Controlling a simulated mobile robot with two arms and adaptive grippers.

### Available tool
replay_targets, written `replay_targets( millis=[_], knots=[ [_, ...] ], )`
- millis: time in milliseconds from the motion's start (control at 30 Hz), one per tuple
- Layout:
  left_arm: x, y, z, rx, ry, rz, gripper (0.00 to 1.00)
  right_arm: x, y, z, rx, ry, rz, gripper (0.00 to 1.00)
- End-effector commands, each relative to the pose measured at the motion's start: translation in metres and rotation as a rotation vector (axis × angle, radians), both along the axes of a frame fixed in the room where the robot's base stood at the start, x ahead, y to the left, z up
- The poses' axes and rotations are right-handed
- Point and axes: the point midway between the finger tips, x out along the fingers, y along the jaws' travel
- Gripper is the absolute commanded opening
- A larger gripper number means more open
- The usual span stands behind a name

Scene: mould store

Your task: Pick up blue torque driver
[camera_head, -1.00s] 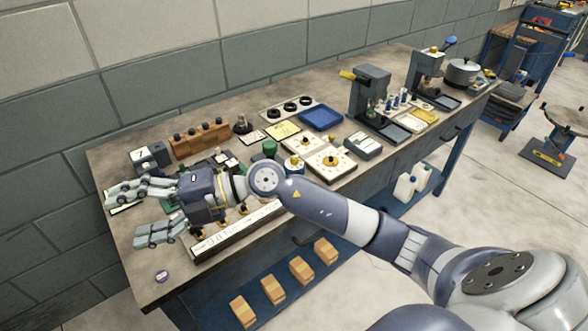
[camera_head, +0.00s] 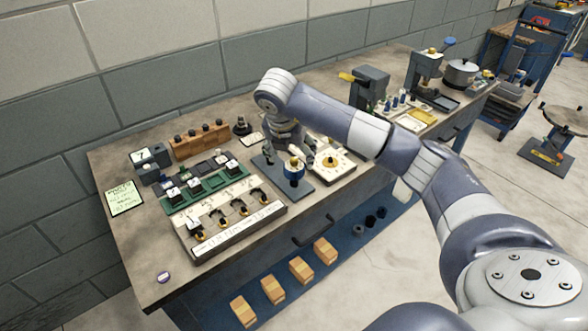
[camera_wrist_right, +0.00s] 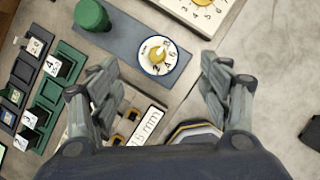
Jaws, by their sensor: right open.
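A short blue-bodied piece with a white numbered dial and a yellow knob (camera_head: 294,173), which I take for the blue torque driver, stands upright on a grey-blue plate (camera_head: 298,192). In the right wrist view its dial top (camera_wrist_right: 158,56) shows just beyond the gap between the fingertips. My right gripper (camera_head: 285,155) is above the plate, pointing down, open and empty; its fingers also show in the right wrist view (camera_wrist_right: 160,72). A green cylinder (camera_wrist_right: 91,15) stands on the same plate and is hidden by my gripper in the head view. My left gripper is not in view.
A white dial board (camera_head: 334,163) lies close to the right of the plate. A labelled rack (camera_head: 232,212) and a green tray (camera_head: 203,187) are to the left. A wooden block holder (camera_head: 200,141) stands at the back. The bench's front left is mostly clear.

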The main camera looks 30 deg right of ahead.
Motion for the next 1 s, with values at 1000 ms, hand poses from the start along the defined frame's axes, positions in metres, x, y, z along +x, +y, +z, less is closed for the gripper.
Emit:
replay_targets(
  millis=[1000],
  knots=[
    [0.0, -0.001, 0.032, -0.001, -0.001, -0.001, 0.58, 0.022, -0.023, -0.073, 0.003, -0.001, 0.003, 0.53]
  ],
)
